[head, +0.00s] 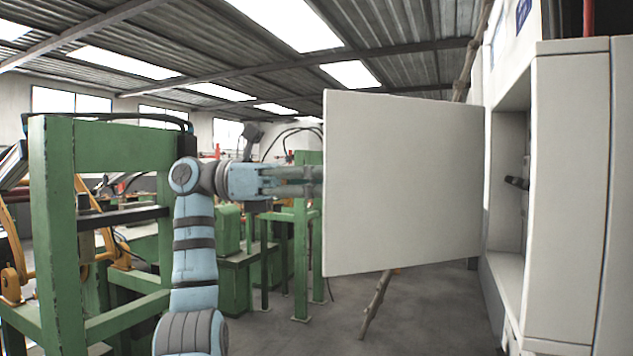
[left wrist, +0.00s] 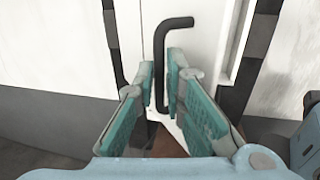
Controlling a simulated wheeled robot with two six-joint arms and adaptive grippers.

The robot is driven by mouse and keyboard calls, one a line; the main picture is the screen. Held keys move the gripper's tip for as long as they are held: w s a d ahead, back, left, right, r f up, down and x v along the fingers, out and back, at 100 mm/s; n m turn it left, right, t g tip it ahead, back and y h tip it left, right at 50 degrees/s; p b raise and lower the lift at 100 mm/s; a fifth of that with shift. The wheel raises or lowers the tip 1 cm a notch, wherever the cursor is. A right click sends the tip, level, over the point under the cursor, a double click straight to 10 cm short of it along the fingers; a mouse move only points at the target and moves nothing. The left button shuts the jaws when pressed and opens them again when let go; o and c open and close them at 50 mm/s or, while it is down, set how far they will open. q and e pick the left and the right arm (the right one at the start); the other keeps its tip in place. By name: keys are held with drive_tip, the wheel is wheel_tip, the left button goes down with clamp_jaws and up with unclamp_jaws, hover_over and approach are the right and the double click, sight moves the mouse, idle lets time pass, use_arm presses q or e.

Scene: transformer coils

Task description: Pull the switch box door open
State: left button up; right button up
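The switch box door (head: 405,185) is a flat pale panel standing swung out from the switch box (head: 507,255) at the right, with the box's inside visible. In the left wrist view, the dark bent door handle (left wrist: 176,23) stands upright on a white face. My left gripper (left wrist: 161,80) is open, with its teal-padded fingers on both sides of the handle and gaps showing. In the head view my left gripper (head: 300,180) reaches in from the left, and its tips are hidden behind the door's free edge. My right gripper is not in view.
A dark lever (head: 517,182) shows inside the box. A green metal frame (head: 55,235) stands at the left, near my left arm. Green benches (head: 250,270) are behind the arm. A wooden pole (head: 375,305) leans behind the door.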

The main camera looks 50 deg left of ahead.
use_arm(q)
drive_tip(key=shift+o, duration=1.4)
drive_tip(key=shift+w+d, duration=0.1)
drive_tip(key=shift+w, duration=0.05)
drive_tip(key=shift+w+d, duration=0.2)
drive_tip(key=shift+w, duration=0.05)
drive_tip(key=shift+s+a, duration=0.2)
drive_tip(key=shift+a, duration=0.05)
drive_tip(key=v, duration=0.7)
